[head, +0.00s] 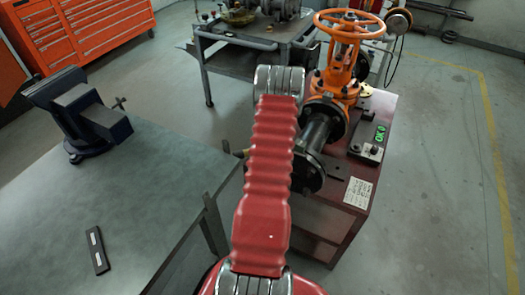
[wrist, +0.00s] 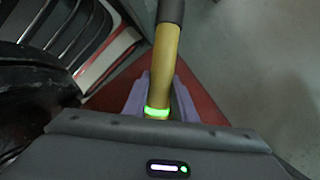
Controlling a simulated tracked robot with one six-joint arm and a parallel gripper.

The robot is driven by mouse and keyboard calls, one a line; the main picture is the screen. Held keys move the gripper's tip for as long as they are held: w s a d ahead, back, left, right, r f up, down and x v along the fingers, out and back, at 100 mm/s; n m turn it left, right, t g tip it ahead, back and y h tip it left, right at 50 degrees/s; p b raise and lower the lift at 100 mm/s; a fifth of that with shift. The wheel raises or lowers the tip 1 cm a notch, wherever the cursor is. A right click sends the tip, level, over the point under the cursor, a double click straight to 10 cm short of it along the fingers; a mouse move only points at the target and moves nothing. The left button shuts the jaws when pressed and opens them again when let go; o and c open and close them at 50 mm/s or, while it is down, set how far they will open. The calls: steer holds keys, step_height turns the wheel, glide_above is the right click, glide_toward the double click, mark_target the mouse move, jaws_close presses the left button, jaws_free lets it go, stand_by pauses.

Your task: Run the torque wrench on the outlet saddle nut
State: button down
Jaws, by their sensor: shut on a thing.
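My gripper (wrist: 158,98) shows in the wrist view with its pale purple fingers shut on a yellow shaft with a dark upper end, which looks like the torque wrench (wrist: 164,60). A green band glows around the shaft between the fingers. I cannot make out the outlet saddle nut in either view.
A workbench (head: 150,190) with a dark vise (head: 80,112) is at left. Another cart stands behind. Floor at right is clear.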

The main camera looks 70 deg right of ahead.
steer(key=shift+r, duration=2.75)
